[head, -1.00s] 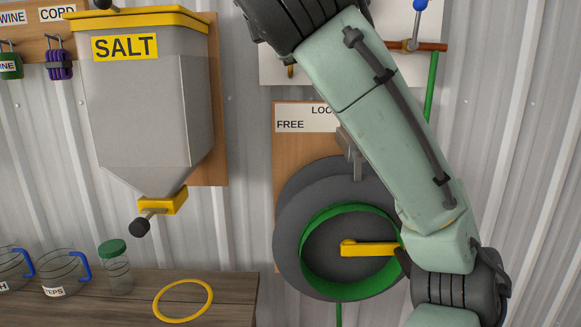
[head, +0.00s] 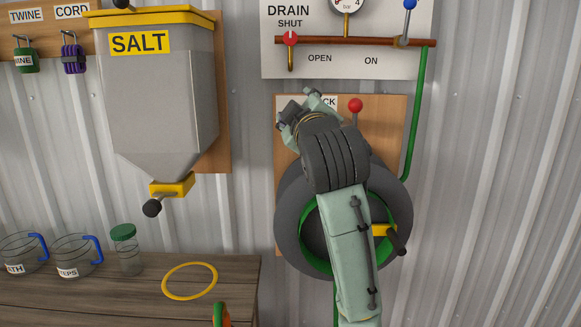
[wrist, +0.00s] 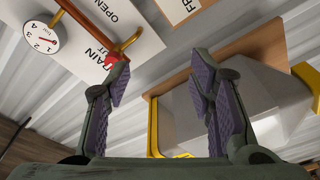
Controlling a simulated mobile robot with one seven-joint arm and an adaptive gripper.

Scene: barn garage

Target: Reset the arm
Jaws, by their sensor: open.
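My pale green arm (head: 348,250) rises in front of the hose reel in the head view and bends at its dark joint. My gripper (head: 296,106) is at the upper left of the arm, in front of the lock board (head: 386,115), and partly covers its sign. In the wrist view my gripper (wrist: 163,75) is open, with two purple-padded fingers spread apart and nothing between them. The tilted salt hopper (wrist: 185,118) shows beyond the fingers there.
The salt hopper (head: 160,90) hangs at left above the wooden bench (head: 110,295), which holds jugs, a green-lidded jar (head: 126,255) and a yellow ring (head: 190,281). The hose reel (head: 400,200) with its yellow crank (head: 383,230) is close behind my arm. The wall at right is clear.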

